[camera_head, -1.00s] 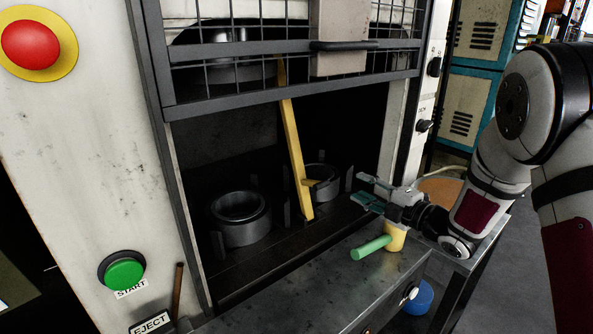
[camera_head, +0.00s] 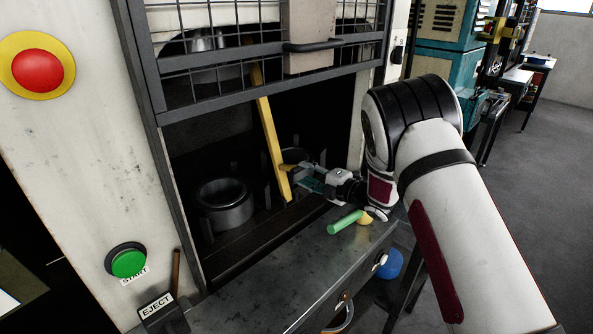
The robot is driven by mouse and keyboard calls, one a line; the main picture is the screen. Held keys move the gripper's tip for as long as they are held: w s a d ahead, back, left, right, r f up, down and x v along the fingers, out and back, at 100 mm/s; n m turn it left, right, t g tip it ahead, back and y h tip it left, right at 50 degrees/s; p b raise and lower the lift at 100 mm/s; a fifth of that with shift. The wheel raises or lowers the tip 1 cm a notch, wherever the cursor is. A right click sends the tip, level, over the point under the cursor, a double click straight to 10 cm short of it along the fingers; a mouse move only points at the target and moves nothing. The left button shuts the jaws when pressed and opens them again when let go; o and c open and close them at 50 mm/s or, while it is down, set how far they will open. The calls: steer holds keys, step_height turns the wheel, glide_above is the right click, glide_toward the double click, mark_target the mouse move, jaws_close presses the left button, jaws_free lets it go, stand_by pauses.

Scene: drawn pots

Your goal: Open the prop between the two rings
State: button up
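The yellow prop (camera_head: 270,140) stands tilted inside the press opening, its top leaning left behind the mesh guard. It stands between two dark rings. The left ring (camera_head: 222,205) is in clear view on the press bed. The right ring (camera_head: 293,155) is mostly hidden behind the prop and my gripper. My gripper (camera_head: 299,174) is at the press opening, just right of the prop's lower part, pointing left toward it. I cannot tell whether a finger touches the prop.
A mesh guard (camera_head: 270,95) with a handle hangs above the opening. A metal table (camera_head: 285,275) in front holds a green cylinder (camera_head: 345,222) and a yellow object (camera_head: 364,217) below my arm. The green start button (camera_head: 128,263) and eject lever (camera_head: 160,310) are at left.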

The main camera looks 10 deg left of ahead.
mark_target(299, 170)
steer(key=shift+x, duration=2.5)
jaws_close()
steer(key=shift+s+d, duration=0.1)
